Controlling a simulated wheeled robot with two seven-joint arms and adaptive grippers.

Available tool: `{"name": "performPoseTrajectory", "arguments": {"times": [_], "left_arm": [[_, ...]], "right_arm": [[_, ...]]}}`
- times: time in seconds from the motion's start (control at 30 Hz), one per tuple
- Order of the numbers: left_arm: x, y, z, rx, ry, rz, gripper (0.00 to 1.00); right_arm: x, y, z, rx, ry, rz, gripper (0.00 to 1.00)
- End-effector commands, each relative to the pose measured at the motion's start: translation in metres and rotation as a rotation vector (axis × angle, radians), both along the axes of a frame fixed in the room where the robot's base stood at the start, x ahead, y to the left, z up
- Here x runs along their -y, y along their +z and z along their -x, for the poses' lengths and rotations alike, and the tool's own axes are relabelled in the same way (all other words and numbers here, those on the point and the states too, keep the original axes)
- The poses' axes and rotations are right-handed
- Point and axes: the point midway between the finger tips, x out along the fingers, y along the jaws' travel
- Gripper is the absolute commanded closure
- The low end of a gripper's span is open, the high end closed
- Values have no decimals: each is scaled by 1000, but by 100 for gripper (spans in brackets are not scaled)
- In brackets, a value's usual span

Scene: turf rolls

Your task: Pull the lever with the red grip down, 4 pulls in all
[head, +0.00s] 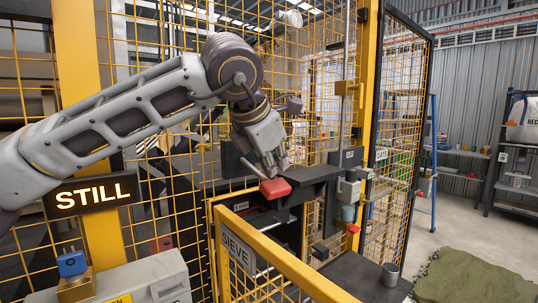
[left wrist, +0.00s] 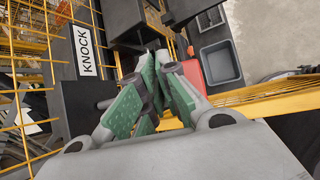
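The red grip (head: 275,190) of the lever is in the middle of the head view, at the front left of a dark block. My left gripper (head: 270,168) points down at it from above, with its fingertips close over the grip. In the left wrist view, the green-padded fingers (left wrist: 155,68) come together at their tips, with nothing visible held between them. The red grip (left wrist: 194,76) shows there just right of and partly behind the right finger. I cannot tell whether finger and grip touch. The lever's arm is mostly hidden. My right gripper is not in view.
A yellow mesh fence (head: 185,150) stands behind, and a yellow rail with a SIEVE sign (head: 238,252) crosses in front. A STILL sign (head: 94,194) is at left. A grey tray (left wrist: 220,62) and KNOCK sign (left wrist: 84,50) show in the left wrist view.

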Motion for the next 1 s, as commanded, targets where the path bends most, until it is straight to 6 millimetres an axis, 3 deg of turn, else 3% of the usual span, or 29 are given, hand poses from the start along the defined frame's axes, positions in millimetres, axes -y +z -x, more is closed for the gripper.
{"name": "performPoseTrajectory", "arguments": {"times": [1.0], "left_arm": [[1, 34, -1, -2, -4, -1, 100]], "right_arm": [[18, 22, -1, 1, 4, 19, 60]]}}
